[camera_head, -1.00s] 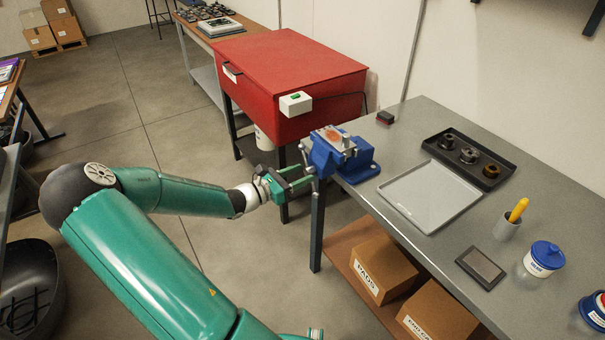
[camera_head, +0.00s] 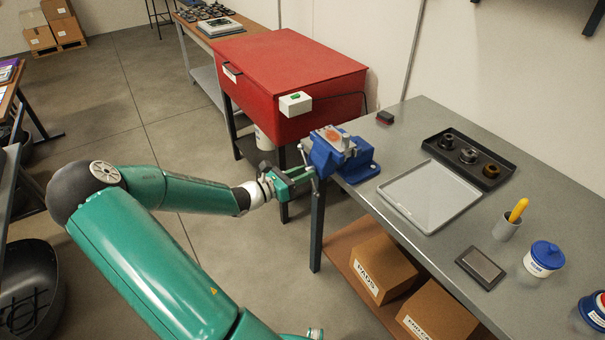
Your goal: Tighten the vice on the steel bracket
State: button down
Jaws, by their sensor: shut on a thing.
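The blue vice (camera_head: 343,160) is fixed at the near left corner of the grey workbench. The steel bracket (camera_head: 334,137), a plate with an orange-brown patch, sits in the top of the vice between its jaws. My gripper (camera_head: 305,180), green, is at the vice's front left side. It is shut on the vice handle (camera_head: 313,171), a thin bar that is mostly hidden by the fingers. How tightly the jaws press the bracket cannot be told.
A red cabinet (camera_head: 290,72) with a small switch box (camera_head: 296,104) stands just behind the vice. The workbench (camera_head: 390,240) holds a grey tray (camera_head: 431,196), a black parts tray (camera_head: 468,160), a cup and a blue-lidded jar (camera_head: 543,259). Boxes sit on the shelf below.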

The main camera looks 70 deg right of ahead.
jog(key=n, duration=0.4)
jog(key=shift+w, duration=0.1)
jog(key=c, duration=1.1)
grip_release()
jog(key=shift+c, duration=0.2)
jog(key=v, duration=1.3)
jog(key=shift+w+a, duration=0.3)
